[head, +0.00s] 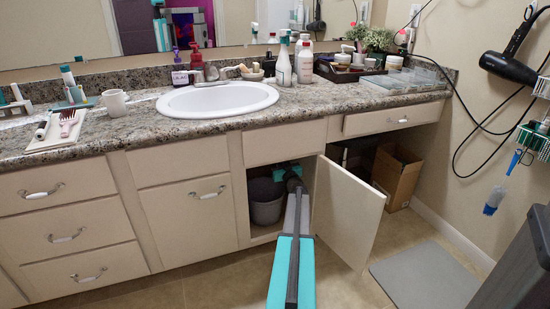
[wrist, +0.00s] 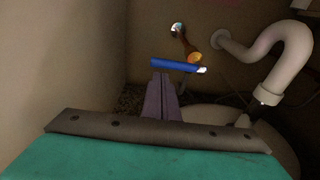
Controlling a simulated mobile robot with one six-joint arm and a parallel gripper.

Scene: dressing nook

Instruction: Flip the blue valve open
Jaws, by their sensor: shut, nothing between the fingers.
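The blue valve handle (wrist: 175,66) shows in the wrist view inside the cabinet, as a blue bar lying nearly level, its right end pale. A brass-coloured fitting (wrist: 194,57) sits just above its right end, with a pipe rising to a bright round piece on the back wall. My gripper (wrist: 163,76) is shut and empty, its fingertips just below the blue handle in the picture; I cannot tell whether they touch it. In the head view my arm reaches into the open cabinet under the sink, and the valve is hidden there.
A white curved drain pipe (wrist: 290,62) is right of the valve. The cabinet door (head: 346,213) stands open to the right of my arm. A grey bin (head: 266,203) stands inside at the left. A cardboard box (head: 396,176) is farther right.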

